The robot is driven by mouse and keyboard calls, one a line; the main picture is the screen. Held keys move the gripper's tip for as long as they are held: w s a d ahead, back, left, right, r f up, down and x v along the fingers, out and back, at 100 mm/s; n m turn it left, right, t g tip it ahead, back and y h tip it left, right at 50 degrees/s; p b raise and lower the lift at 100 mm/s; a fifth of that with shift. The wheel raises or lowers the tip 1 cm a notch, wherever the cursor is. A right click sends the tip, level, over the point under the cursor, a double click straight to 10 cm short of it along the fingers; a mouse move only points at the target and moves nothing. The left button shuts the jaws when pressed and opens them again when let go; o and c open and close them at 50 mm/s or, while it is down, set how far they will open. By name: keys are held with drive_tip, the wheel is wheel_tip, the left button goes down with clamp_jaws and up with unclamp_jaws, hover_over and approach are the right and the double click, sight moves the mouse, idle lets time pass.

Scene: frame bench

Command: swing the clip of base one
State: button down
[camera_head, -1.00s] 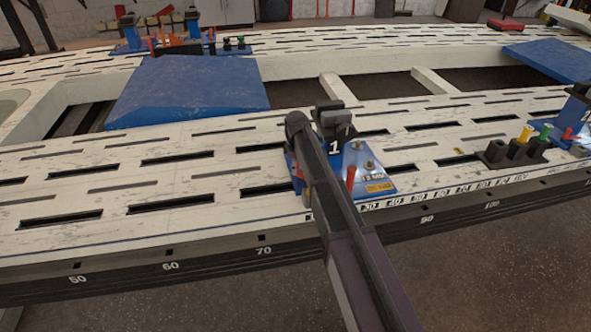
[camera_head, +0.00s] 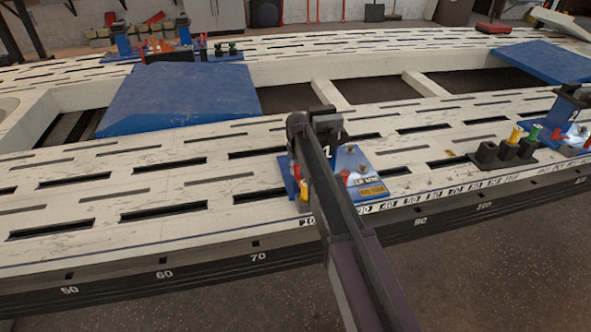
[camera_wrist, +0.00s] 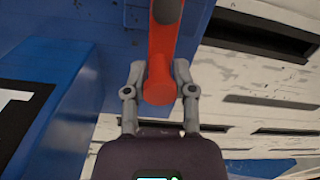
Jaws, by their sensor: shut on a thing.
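Base one (camera_head: 362,180) is a blue metal fixture on the near pale beam, with an upright dark block on top, partly hidden behind my arm. In the wrist view its blue side (camera_wrist: 70,95) fills the left, with part of a black-and-white number plate. The clip (camera_wrist: 161,55) is a red-orange bar with a rounded end and a dark round spot near the top edge. My gripper (camera_wrist: 160,88) has one grey finger on each side of the clip's near end and is shut on it. In the head view my arm hides the fingers and most of the clip.
The slotted pale beam (camera_head: 165,185) has a number scale along its front edge. Right of base one stand dark holders with yellow and green pins (camera_head: 515,135) and another blue fixture (camera_head: 570,115). A blue sloped panel (camera_head: 180,95) lies behind to the left.

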drive_tip(key=shift+d, duration=0.15)
drive_tip(key=c, duration=0.5)
unclamp_jaws()
drive_tip(key=shift+a, duration=0.2)
